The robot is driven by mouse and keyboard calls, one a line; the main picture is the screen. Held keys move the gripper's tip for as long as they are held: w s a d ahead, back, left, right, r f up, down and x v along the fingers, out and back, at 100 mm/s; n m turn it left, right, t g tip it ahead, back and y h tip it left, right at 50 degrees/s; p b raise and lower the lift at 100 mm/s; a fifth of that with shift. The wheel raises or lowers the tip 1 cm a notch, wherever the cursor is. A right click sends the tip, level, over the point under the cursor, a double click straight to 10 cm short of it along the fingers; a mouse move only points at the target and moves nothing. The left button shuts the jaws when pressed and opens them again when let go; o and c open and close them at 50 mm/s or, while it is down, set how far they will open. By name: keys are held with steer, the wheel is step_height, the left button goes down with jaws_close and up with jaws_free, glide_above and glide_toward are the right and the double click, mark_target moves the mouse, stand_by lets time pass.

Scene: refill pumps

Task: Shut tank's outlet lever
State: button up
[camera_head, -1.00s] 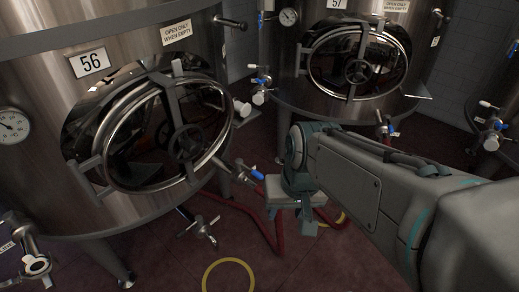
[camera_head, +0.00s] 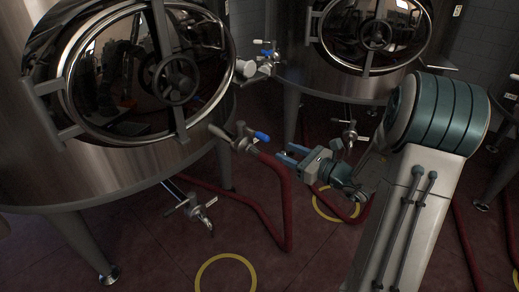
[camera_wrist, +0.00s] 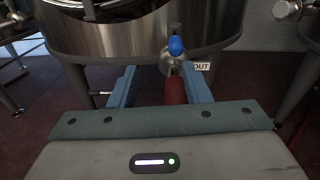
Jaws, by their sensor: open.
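The near steel tank (camera_head: 130,170) fills the left of the head view, with its round hatch and handwheel. Its outlet valve (camera_head: 240,141) sticks out low on the right side and has a lever with a blue grip (camera_head: 262,136). My gripper (camera_head: 284,154) is open and empty, just right of the lever and apart from it, with its fingers pointing left towards the valve. In the wrist view, the blue lever grip (camera_wrist: 176,46) stands up beyond and between the open fingers (camera_wrist: 158,74). An OUT label (camera_wrist: 202,66) is beside the valve.
A red hose (camera_head: 284,205) hangs from the outlet and runs along the floor; it shows between my fingers in the wrist view (camera_wrist: 175,92). A lower valve (camera_head: 194,209) sits under the tank. A second tank (camera_head: 335,82) stands behind. Yellow rings (camera_head: 226,257) mark the floor.

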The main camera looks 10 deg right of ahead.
mark_target(260, 135)
steer(key=shift+m+t+h, duration=0.4)
steer(key=shift+m+t, duration=0.2)
steer(key=b+x, duration=0.1)
steer(key=x, duration=0.3)
steer(key=d+x, duration=0.1)
steer(key=x, duration=0.4)
steer(key=w+f+b+x, duration=0.1)
steer(key=x, duration=0.3)
steer(key=shift+w+b, duration=0.2)
steer(key=shift+b, duration=0.15)
steer(key=shift+d, duration=0.1)
jaws_close()
